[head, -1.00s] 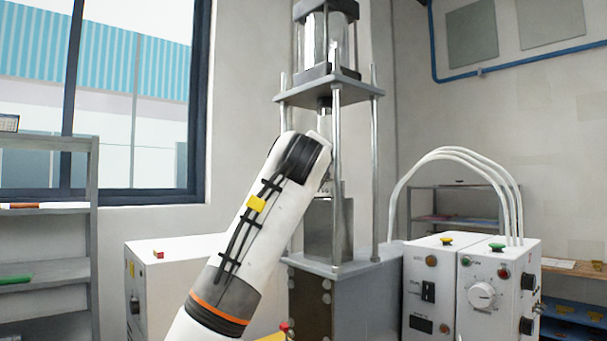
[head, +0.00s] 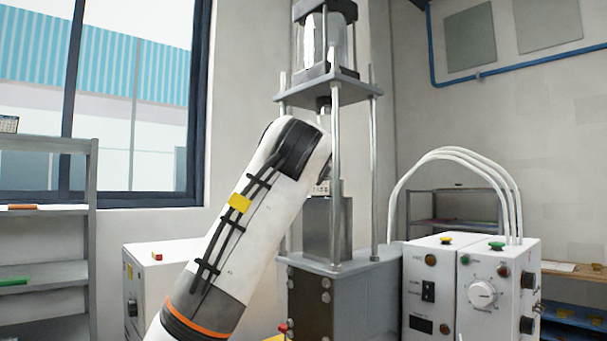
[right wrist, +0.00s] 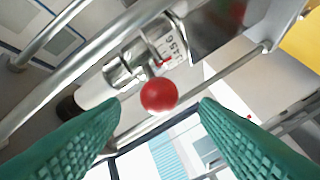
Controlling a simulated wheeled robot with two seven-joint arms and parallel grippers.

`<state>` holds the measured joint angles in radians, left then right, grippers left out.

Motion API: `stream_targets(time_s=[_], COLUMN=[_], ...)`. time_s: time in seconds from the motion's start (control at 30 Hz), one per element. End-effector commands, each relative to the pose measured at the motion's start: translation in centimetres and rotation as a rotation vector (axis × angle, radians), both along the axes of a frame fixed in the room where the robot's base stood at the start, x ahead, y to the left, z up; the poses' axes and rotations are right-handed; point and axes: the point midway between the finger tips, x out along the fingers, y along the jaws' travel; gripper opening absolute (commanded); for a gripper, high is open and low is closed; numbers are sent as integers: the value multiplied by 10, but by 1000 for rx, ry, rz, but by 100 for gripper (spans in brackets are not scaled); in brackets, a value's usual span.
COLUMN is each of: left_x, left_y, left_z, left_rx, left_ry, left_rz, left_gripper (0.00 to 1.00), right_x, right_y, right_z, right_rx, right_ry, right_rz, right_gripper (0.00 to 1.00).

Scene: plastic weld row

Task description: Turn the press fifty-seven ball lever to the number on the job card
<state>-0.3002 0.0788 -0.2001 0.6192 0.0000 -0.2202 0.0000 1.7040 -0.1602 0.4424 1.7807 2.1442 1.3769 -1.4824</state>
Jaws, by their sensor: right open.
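In the right wrist view a red ball (right wrist: 158,95) on a thin lever stands between and just beyond the tips of my open green right gripper (right wrist: 158,106). The fingers do not visibly touch it. Behind the ball is a metal collar with a numbered white scale (right wrist: 174,46); I cannot read the setting surely. In the head view the press (head: 327,225) stands at the middle, with part of its pale scale (head: 321,187) showing. My white arm covers its left side, and its hand is hidden. My left gripper is not in view. I cannot make out a job card.
A white control box with a dial (head: 482,293) and another with buttons (head: 430,292) stand right of the press. A white cabinet (head: 166,262) stands at left. In the right wrist view, shiny press rods (right wrist: 80,72) run close by the fingers.

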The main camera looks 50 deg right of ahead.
Motion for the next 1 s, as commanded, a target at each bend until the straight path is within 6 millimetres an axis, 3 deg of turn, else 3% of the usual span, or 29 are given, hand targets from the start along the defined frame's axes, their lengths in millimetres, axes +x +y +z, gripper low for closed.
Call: stream_targets(time_s=[0.1, 0.33, 1.0], left_x=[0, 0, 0], left_y=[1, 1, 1], left_z=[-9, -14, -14], left_rx=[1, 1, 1], left_ry=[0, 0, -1], left_rz=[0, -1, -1], left_gripper=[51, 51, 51], right_x=[-16, -36, -40], right_y=[21, 46, 51], right_z=[-2, -1, -1], right_rx=[0, 0, 2], right_ry=[-3, 0, 1], right_rz=[1, 0, -1], right_gripper=[56, 56, 56])
